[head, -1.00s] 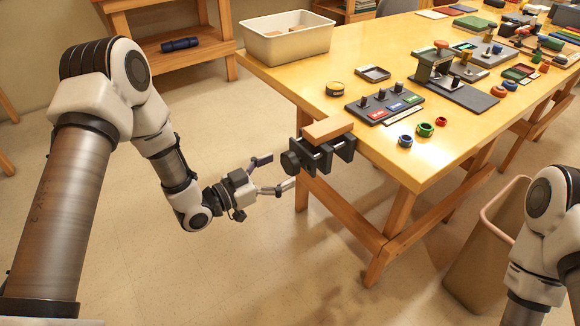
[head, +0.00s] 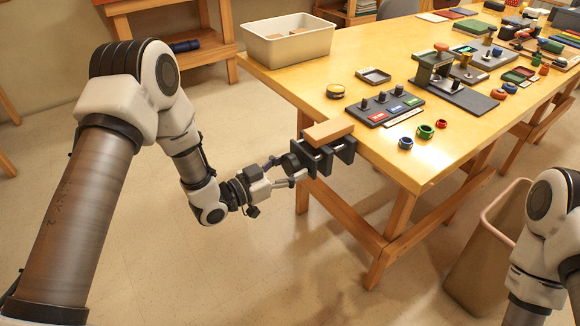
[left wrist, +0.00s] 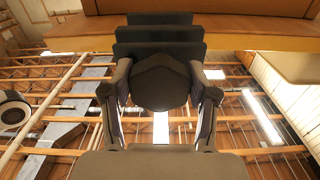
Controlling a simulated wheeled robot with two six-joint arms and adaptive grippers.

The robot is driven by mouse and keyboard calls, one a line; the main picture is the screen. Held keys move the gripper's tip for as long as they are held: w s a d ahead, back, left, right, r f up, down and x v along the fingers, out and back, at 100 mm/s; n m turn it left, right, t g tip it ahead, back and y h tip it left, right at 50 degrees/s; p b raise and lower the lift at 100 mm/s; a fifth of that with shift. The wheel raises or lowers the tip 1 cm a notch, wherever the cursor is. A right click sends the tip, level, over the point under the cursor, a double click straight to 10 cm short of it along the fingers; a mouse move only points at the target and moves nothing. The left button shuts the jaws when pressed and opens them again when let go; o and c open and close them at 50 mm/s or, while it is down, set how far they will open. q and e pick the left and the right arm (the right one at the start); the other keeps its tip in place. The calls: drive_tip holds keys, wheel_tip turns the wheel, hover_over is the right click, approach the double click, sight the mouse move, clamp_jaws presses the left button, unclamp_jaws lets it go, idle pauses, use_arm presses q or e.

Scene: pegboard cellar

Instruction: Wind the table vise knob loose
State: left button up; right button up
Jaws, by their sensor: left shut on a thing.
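The dark table vise (head: 326,156) is fixed at the near left edge of the yellow table, with a wooden block (head: 328,132) at its top. Its round black knob (head: 291,163) faces left toward my left arm. My left gripper (head: 284,170) is shut on the knob, one finger on each side. In the left wrist view the knob (left wrist: 161,82) sits between the two fingers, with the dark vise jaws (left wrist: 160,35) behind it. My right arm shows at the right edge, but its gripper is out of view.
The yellow table (head: 350,85) carries a white bin (head: 288,38), a black panel with knobs (head: 384,107), and several colored rings near the front edge. A tan waste bin (head: 487,245) stands on the floor at right. The floor around my left arm is clear.

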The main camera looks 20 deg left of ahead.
use_arm(q)
drive_tip(key=shift+n, duration=0.3)
drive_tip(key=n, duration=0.2)
drive_tip(key=n+p, duration=0.1)
drive_tip(key=n, duration=0.2)
drive_tip(key=shift+s+d+r+n, duration=0.1)
drive_tip(key=shift+r+n, duration=0.05)
drive_tip(key=shift+n, duration=0.15)
drive_tip(key=n+p, duration=0.2)
drive_tip(key=n, duration=0.4)
drive_tip(key=shift+d+r, duration=0.1)
drive_tip(key=n+p, duration=0.1)
drive_tip(key=n, duration=0.5)
drive_tip(key=shift+r+n, duration=0.15)
drive_tip(key=shift+n, duration=0.15)
drive_tip(key=n+p, duration=0.1)
drive_tip(key=n, duration=0.4)
drive_tip(key=shift+n, duration=0.4)
drive_tip(key=o, duration=1.2)
drive_tip(key=shift+c, duration=0.2)
